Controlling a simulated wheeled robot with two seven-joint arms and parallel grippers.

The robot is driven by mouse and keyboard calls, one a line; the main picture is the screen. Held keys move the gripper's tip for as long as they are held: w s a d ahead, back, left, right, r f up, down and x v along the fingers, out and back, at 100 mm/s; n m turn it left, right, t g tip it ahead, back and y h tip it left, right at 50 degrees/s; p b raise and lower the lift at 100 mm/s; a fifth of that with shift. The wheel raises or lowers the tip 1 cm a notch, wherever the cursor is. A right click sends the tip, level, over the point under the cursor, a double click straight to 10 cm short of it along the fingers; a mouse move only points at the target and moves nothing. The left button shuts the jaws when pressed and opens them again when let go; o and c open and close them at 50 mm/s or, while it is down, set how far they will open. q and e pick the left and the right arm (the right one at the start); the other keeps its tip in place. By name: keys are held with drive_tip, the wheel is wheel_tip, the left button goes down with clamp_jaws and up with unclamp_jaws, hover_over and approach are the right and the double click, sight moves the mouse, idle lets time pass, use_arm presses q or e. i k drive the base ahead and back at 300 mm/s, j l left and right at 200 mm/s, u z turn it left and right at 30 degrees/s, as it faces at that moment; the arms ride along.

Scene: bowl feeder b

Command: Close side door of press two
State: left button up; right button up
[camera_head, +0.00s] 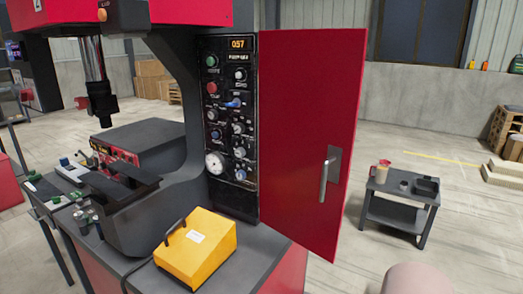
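The red side door (308,130) of the press stands open, swung out to the right of the press body (180,60). A metal handle (326,176) sits on a dark plate near the door's right edge. The open door leaves a dark control panel (230,115) exposed, with knobs, buttons, a round gauge and a display reading 057. No number marking the press as two can be made out. Neither of my grippers can be seen in the head view.
A yellow box (196,248) with a handle and cable sits on the press table's front. A small dark side table (400,205) with a few items stands right of the door. A pinkish rounded shape (416,279) shows at the bottom right. Open floor lies behind.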

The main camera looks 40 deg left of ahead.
sight(309, 84)
drive_tip(key=i+l+u, duration=0.2)
drive_tip(key=u, duration=0.2)
drive_tip(key=i+l+u, duration=0.1)
drive_tip(key=l+u, duration=0.35)
drive_tip(key=i+l+u, duration=0.1)
drive_tip(key=l+u, duration=1.15)
